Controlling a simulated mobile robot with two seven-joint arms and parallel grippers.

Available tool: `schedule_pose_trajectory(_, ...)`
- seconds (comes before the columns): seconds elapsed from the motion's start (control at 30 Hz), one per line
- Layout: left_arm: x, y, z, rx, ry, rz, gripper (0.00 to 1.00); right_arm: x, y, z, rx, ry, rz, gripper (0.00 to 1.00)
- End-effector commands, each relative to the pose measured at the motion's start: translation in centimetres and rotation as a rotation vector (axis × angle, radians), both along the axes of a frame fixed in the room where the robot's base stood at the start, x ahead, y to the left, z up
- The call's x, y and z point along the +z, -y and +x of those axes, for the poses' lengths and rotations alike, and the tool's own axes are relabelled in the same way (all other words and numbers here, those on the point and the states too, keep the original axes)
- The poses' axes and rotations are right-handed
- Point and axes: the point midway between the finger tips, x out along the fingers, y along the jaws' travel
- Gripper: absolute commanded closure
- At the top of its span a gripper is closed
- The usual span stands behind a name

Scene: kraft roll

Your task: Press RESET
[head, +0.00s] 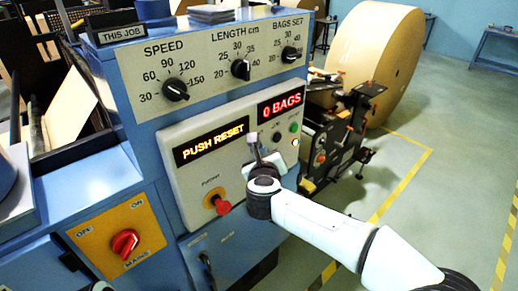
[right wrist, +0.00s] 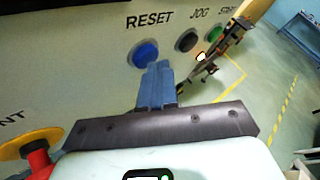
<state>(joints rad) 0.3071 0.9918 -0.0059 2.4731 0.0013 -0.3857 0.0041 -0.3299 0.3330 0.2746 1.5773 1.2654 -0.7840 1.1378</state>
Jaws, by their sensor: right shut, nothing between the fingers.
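The blue RESET button (right wrist: 146,53) sits on the pale control panel (head: 185,185), under its RESET label in the right wrist view. In the head view my right gripper hides it. My right gripper (head: 254,140) is shut and empty, its fingers pointing at the panel. In the right wrist view the fingertips (right wrist: 158,66) overlap the button's lower right edge; I cannot tell whether they touch it. The message display (head: 211,142) reads PUSH RESET, and the counter (head: 281,104) reads 0 BAGS.
The dark JOG button (right wrist: 187,40) and green button (right wrist: 214,26) are right of RESET. A red mushroom knob on yellow (head: 218,203) is lower left of my gripper. The red MAINS switch (head: 125,242) is further left. A large kraft roll (head: 375,60) stands behind.

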Motion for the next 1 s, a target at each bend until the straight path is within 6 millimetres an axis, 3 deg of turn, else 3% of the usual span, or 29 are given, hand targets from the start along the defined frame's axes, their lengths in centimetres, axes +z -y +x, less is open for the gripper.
schedule_pose_trajectory(0.67,0.2,0.0,0.1,0.0,0.001,0.0,0.06,0.0,-0.3,0.4,0.002,0.0,-0.001,1.0)
schedule_pose_trajectory(1.0,-0.7,0.0,-0.2,0.0,-0.002,0.0,0.06,-0.1,0.4,-0.7,0.002,-0.001,0.001,1.0)
